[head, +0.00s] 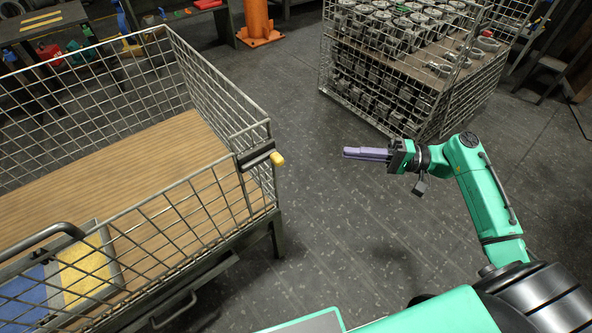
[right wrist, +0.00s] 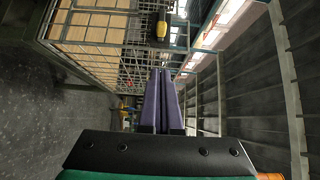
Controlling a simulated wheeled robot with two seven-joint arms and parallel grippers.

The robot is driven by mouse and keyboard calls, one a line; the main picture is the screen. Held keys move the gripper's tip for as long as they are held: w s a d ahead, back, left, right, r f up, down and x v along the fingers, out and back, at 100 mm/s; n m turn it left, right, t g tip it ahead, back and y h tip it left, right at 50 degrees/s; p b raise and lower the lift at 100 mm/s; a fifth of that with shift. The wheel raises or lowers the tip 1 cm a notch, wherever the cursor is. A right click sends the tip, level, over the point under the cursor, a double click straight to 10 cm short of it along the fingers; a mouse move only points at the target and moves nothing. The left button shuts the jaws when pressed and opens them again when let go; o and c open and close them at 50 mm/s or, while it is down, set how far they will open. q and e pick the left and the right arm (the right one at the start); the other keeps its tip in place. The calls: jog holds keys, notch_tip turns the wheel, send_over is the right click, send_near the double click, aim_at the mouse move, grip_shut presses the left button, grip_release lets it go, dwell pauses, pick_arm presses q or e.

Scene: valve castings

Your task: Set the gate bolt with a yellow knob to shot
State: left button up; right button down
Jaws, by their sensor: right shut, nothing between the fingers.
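The gate bolt's yellow knob (head: 277,158) sticks out at the near right corner of a wire cage cart. Its dark bolt body (head: 256,155) lies along the top of the cart's corner. The knob also shows near the top of the right wrist view (right wrist: 161,30). My right gripper (head: 346,152) is shut and empty, to the right of the knob and apart from it, with its purple fingers pointing left toward it. In the right wrist view the fingers (right wrist: 160,72) lie together below the knob. My left gripper is not in view.
The wire cage cart (head: 225,90) has a wooden floor, with blue (head: 25,298) and yellow (head: 85,272) panels at its near left. A second cage (head: 392,75) full of metal castings stands at the back right. An orange post (head: 258,22) stands behind. The floor between the cages is clear.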

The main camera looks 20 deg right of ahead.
aim_at(280, 156)
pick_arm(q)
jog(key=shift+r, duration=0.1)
pick_arm(e)
jog(key=shift+w+a, duration=0.1)
